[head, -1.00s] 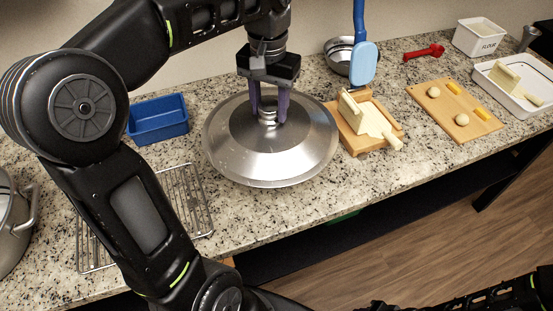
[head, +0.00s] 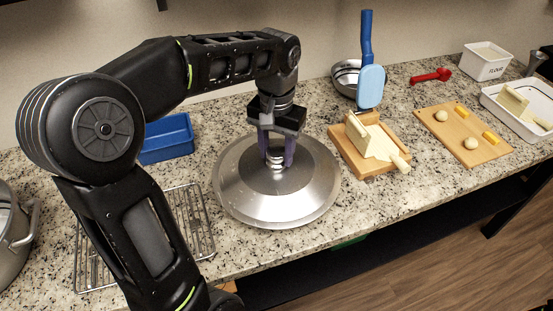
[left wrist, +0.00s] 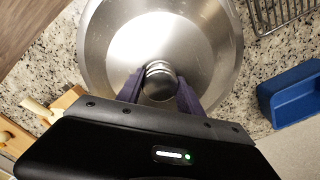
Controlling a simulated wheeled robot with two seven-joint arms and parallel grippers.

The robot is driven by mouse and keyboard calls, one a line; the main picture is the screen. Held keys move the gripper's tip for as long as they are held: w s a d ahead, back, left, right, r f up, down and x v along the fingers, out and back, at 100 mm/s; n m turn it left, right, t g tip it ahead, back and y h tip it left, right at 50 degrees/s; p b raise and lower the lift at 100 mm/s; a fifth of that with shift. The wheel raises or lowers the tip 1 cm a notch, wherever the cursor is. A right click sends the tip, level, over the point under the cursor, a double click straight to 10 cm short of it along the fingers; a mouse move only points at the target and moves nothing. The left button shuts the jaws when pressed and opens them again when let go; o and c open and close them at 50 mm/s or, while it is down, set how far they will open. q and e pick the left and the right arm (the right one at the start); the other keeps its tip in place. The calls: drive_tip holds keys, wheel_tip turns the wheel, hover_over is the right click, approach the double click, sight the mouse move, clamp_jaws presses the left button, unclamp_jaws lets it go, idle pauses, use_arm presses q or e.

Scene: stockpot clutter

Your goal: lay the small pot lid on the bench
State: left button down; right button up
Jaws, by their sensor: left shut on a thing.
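The pot lid (head: 240,197) is a wide, round, shiny steel disc with a small knob in the middle. It lies level at or just above the granite bench (head: 330,235); I cannot tell whether its rim touches. My left gripper (head: 277,163) points down over its centre, shut on the knob with its purple fingers. The left wrist view also shows the lid (left wrist: 205,45), with the fingers (left wrist: 159,88) on either side of the knob. My right gripper is not in view.
A wire rack (head: 197,215) and blue bin (head: 168,140) are left of the lid, a steel pot (head: 12,240) at the left edge. A wooden board (head: 350,160) with a pale block is close on the right. A blue utensil (head: 370,85) stands behind, by a steel bowl (head: 345,80).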

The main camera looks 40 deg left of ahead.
sight(276, 161)
use_arm(q)
drive_tip(key=shift+f, duration=1.45)
drive_tip(key=shift+f, duration=0.15)
drive_tip(key=c, duration=0.8)
unclamp_jaws()
drive_tip(key=shift+o, duration=0.2)
